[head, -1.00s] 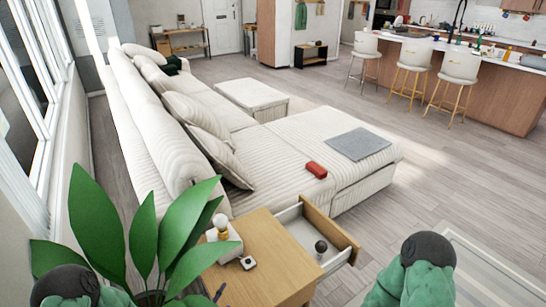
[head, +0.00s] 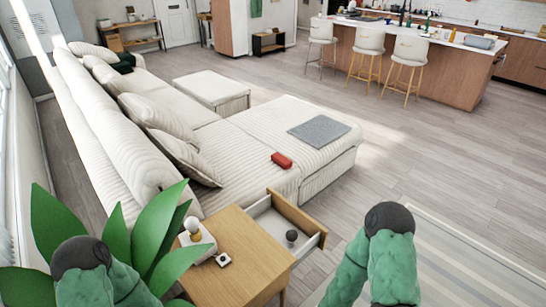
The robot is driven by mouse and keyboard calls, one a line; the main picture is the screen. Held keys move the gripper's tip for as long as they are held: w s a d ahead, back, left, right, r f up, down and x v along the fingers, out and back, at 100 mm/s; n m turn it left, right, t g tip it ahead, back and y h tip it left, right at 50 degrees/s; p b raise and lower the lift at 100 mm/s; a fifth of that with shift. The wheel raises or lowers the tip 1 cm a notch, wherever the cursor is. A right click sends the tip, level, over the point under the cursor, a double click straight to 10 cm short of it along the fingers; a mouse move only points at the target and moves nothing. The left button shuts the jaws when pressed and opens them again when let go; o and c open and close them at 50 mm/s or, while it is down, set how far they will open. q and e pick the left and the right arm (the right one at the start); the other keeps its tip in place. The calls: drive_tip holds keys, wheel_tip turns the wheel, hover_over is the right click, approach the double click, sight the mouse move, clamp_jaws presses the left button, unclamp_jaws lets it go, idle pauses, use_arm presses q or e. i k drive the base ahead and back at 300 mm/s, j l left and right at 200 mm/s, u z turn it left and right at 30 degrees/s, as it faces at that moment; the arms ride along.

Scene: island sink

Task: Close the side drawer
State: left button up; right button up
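The side drawer (head: 297,219) has a wooden front and a pale inside. It stands open, pulled out toward the right from the small wooden side table (head: 232,262). A small dark round-topped object (head: 291,237) is inside it. My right arm shows at the lower right, its forearm to the right of the drawer front and apart from it in the picture. My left arm shows at the lower left, in front of the plant. Neither gripper's fingers are visible.
A green plant (head: 110,235) stands left of the table. A lamp-like object (head: 194,235) and a small white item (head: 223,259) lie on the tabletop. The sofa (head: 240,150) is behind the drawer. Open floor (head: 420,150) and a rug (head: 450,260) lie to the right.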

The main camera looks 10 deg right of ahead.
sight(275, 215)
drive_tip(key=l+u, duration=0.15)
drive_tip(key=u, duration=0.25)
drive_tip(key=l+u, duration=0.15)
drive_tip(key=u, duration=0.2)
drive_tip(key=l+u, duration=0.15)
drive_tip(key=l, duration=0.35)
drive_tip(key=l+u, duration=0.2)
drive_tip(key=l, duration=0.25)
drive_tip(key=l+u, duration=0.15)
drive_tip(key=l, duration=0.35)
drive_tip(key=k+l+u, duration=0.15)
drive_tip(key=l, duration=0.3)
drive_tip(key=k+l+u, duration=0.2)
drive_tip(key=l, duration=0.25)
drive_tip(key=k+l, duration=0.1)
drive_tip(key=l, duration=0.3)
drive_tip(key=k+l, duration=0.1)
drive_tip(key=l, duration=0.35)
drive_tip(key=k+l, duration=0.1)
drive_tip(key=l, duration=0.3)
drive_tip(key=k+l, duration=0.1)
drive_tip(key=l, duration=0.7)
drive_tip(key=k+u, duration=0.05)
